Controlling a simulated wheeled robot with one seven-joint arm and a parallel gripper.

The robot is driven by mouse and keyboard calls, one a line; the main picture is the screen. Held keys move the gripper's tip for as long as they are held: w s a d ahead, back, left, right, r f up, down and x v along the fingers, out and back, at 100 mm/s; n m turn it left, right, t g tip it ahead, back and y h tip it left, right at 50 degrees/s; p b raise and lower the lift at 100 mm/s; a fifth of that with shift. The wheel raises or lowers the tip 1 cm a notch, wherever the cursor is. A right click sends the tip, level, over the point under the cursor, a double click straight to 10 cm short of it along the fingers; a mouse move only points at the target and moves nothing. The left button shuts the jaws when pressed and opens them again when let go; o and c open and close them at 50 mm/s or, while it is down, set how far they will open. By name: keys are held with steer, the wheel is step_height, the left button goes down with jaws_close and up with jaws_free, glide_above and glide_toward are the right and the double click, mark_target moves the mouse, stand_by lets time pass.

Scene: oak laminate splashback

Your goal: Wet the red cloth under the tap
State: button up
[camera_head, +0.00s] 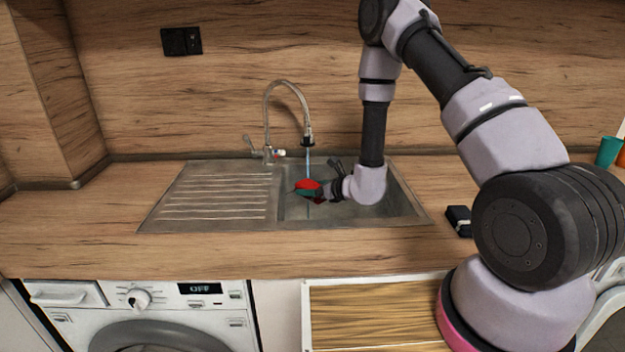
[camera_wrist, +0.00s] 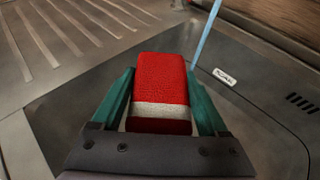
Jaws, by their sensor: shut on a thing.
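The red cloth (camera_wrist: 162,80) has a white band and sits between the two green fingers of my gripper (camera_wrist: 161,92), which is shut on it. In the head view the cloth (camera_head: 308,186) is inside the sink basin, and my gripper (camera_head: 318,190) reaches it from the right. The tap (camera_head: 285,88) has a curved spout above the basin. A thin blue stream of water (camera_head: 308,162) runs down from its nozzle. In the wrist view the stream (camera_wrist: 207,35) passes by the cloth's far right corner; whether it touches the cloth is unclear.
The steel sink basin (camera_head: 400,198) has a ribbed drainboard (camera_head: 225,195) on its left. A small black object (camera_head: 459,220) lies on the counter right of the sink. A teal cup (camera_head: 608,152) stands at the far right. The left counter is clear.

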steer(key=shift+s+r, duration=0.1)
steer(key=s+r, duration=0.3)
steer(key=s, duration=0.1)
steer(key=shift+s+a+r, duration=0.1)
steer(key=shift+s+r, duration=0.3)
stand_by(0.7)
